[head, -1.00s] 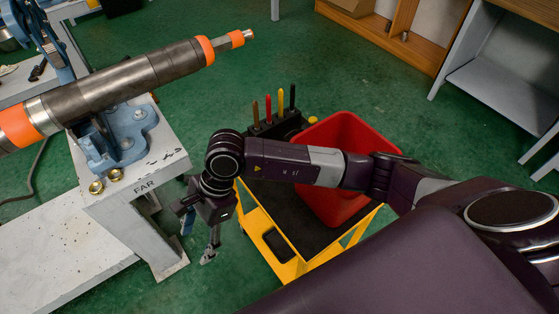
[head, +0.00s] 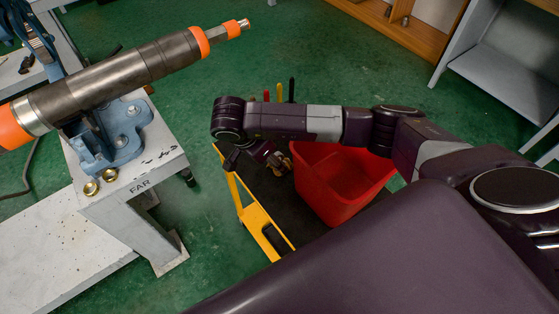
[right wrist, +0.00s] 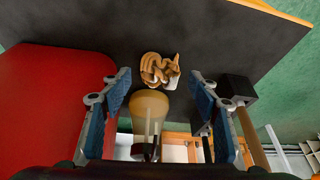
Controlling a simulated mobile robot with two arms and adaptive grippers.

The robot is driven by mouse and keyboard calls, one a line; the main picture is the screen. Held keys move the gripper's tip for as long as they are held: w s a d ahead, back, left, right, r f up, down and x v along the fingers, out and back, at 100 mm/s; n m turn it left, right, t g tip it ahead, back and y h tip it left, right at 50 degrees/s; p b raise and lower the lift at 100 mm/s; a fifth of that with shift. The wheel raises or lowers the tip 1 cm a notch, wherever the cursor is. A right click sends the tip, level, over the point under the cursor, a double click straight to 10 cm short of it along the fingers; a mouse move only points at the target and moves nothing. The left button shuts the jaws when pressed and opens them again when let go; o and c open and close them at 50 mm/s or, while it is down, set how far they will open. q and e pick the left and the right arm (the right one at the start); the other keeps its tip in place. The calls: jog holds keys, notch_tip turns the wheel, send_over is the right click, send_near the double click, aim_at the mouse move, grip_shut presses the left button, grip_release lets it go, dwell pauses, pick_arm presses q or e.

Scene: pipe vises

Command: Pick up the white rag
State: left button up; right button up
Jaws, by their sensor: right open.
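I cannot make out a plainly white rag. In the right wrist view, a small crumpled tan and brown bundle with a white patch (right wrist: 160,69) lies on the dark cart top, beyond my fingertips; I cannot tell whether it is the rag. My right gripper (right wrist: 160,103) is open, its blue-padded fingers apart on either side of the view. A blurred amber, cup-like thing (right wrist: 150,104) shows between the fingers; whether they touch it is unclear. In the head view my right gripper (head: 272,157) is low over the cart, partly hidden by its arm. My left gripper is not in view.
A red bin (head: 338,190) stands on the yellow-edged cart (head: 262,222), close beside my right gripper. A black tool holder (right wrist: 238,88) is on its other side. A bench with a vise (head: 125,125) and large pipe (head: 120,75) stands left; green floor lies between.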

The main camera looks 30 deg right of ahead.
jog(key=x, duration=0.2)
jog(key=d+x, duration=0.1)
jog(key=x, duration=0.1)
jog(key=shift+w+r+p, duration=0.1)
jog(key=shift+r+p, duration=0.05)
jog(key=shift+p, duration=0.25)
jog(key=shift+f, duration=0.4)
jog(key=c, duration=0.4)
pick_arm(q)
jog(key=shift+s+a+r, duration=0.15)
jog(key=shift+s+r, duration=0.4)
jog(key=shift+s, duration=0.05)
pick_arm(e)
jog(key=shift+c, duration=0.2)
jog(key=shift+w+r, duration=0.1)
